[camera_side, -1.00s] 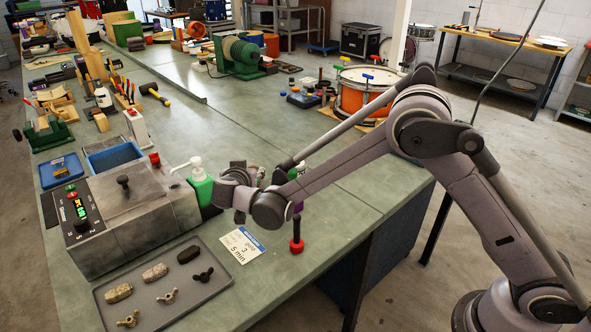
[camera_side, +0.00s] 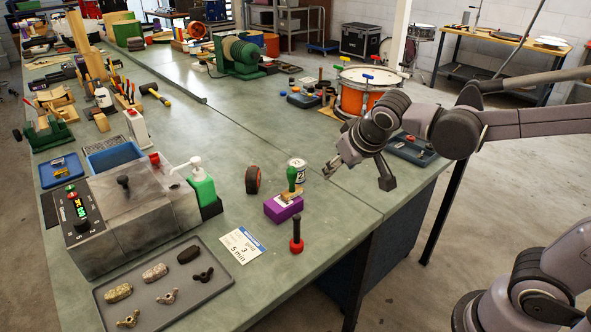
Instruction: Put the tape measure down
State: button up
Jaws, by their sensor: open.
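A round, dark disc with a reddish-brown face (camera_side: 253,180), which looks like the tape measure, stands on its edge on the green bench top, right of the green pump bottle. Its fine detail is too small to read. My gripper (camera_side: 358,175) is open and empty, well to the right of the disc and apart from it. Its fingers are spread above the bench near its right side. Nothing hides the disc.
A red-based post (camera_side: 296,235) is in front. The green pump bottle (camera_side: 201,183) stands left.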

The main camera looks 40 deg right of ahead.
jog(key=s+f+n+y, duration=0.2)
jog(key=s, duration=0.8)
jog(key=shift+a+f+t+y, duration=0.3)
jog(key=shift+a, duration=0.1)
